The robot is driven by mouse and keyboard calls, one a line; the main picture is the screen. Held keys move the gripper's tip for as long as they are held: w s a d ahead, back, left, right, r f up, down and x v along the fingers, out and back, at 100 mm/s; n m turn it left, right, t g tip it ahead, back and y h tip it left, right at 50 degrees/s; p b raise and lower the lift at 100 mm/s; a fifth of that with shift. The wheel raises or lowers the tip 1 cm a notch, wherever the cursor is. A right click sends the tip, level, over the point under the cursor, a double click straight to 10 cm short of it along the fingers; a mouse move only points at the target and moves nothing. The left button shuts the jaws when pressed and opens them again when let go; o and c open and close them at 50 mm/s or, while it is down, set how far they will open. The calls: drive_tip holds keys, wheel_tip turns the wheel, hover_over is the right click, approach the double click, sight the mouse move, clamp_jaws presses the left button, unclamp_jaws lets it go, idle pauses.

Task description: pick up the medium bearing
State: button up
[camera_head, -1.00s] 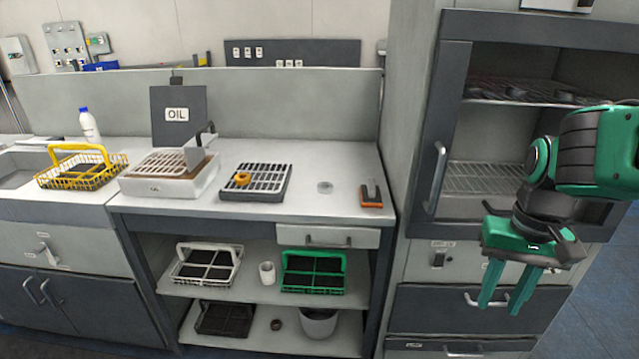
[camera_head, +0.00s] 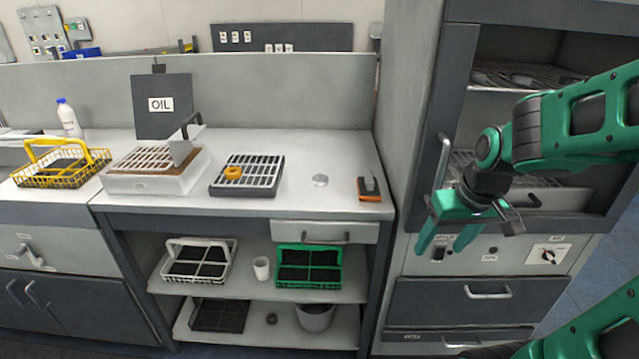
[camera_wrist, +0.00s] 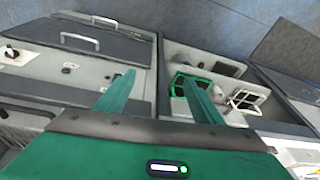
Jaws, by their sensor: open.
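Several ring-shaped parts show in the head view, and I cannot tell for sure which is the medium bearing. A small silver disc-like part (camera_head: 320,181) lies on the counter, right of the black grid rack. An orange ring (camera_head: 233,173) sits on that rack (camera_head: 262,187). A small dark ring (camera_head: 271,318) lies on the bottom shelf. My green gripper (camera_head: 441,249) is open and empty, pointing down in front of the cabinet at right, well apart from all of these. Its two fingers also show spread in the wrist view (camera_wrist: 157,78).
The cabinet with wire shelves (camera_head: 440,180) stands close behind my gripper. A white oil tray (camera_head: 150,180), a yellow basket (camera_head: 60,172) and an orange-and-black tool (camera_head: 369,188) are on the counter. The counter's right part is mostly clear.

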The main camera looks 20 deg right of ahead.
drive_tip(key=w+a+f+n+t+y, duration=0.1)
drive_tip(key=w+a+n+t, duration=0.2)
drive_tip(key=w, duration=0.6)
drive_tip(key=w+a+f+n+t+y, duration=0.2)
drive_tip(key=w+a, duration=0.4)
drive_tip(key=w, duration=0.2)
drive_tip(key=t+y, duration=0.1)
drive_tip(key=t, duration=0.4)
approach(320, 179)
drive_tip(key=s, duration=0.3)
drive_tip(key=shift+s+d+f, duration=0.15)
drive_tip(key=shift+s+d, duration=0.05)
drive_tip(key=shift+w, duration=0.5)
drive_tip(key=x, duration=0.7)
drive_tip(key=r+x, duration=0.1)
drive_tip(key=x, duration=0.2)
drive_tip(key=shift+w+f, duration=0.1)
drive_tip(key=shift+w, duration=0.4)
drive_tip(key=shift+c, duration=0.3)
drive_tip(key=c, duration=1.2)
drive_tip(key=shift+o, duration=0.2)
